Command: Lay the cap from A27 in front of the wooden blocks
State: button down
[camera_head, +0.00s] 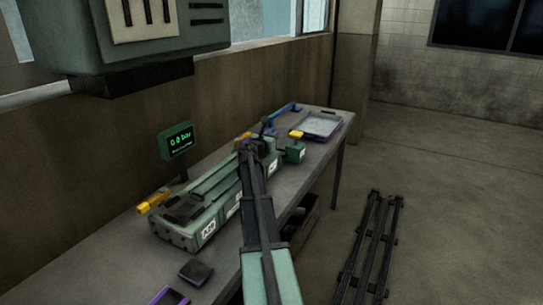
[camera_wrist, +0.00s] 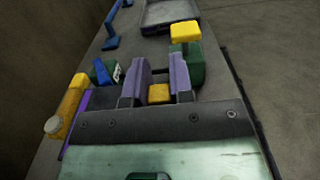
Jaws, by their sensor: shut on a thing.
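My gripper (camera_wrist: 160,84) shows in the wrist view with its two grey-purple fingers closed around a small yellow-ochre piece (camera_wrist: 158,94). Most of that piece is hidden, so I cannot tell its full shape. In the head view my gripper (camera_head: 249,147) is at the far end of the long green engine block (camera_head: 190,236), above the bench; the held piece is not clear there. The near end of the block carries a white label (camera_head: 208,228), too small to read surely. I cannot make out the wooden blocks in either view.
A green box with a yellow top (camera_head: 296,151) stands right of my gripper, before a shallow grey tray (camera_head: 322,125). A blue tool (camera_head: 286,108) lies at the back. A dark square piece (camera_head: 195,272) lies on the near bench.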

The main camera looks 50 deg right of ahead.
notch_tip(320, 180, down, 4)
jog(key=b, duration=0.4)
jog(key=shift+f, duration=0.1)
jog(key=shift+r, duration=0.3)
jog(key=shift+f, duration=0.25)
jog(key=c, duration=1)
grip_release()
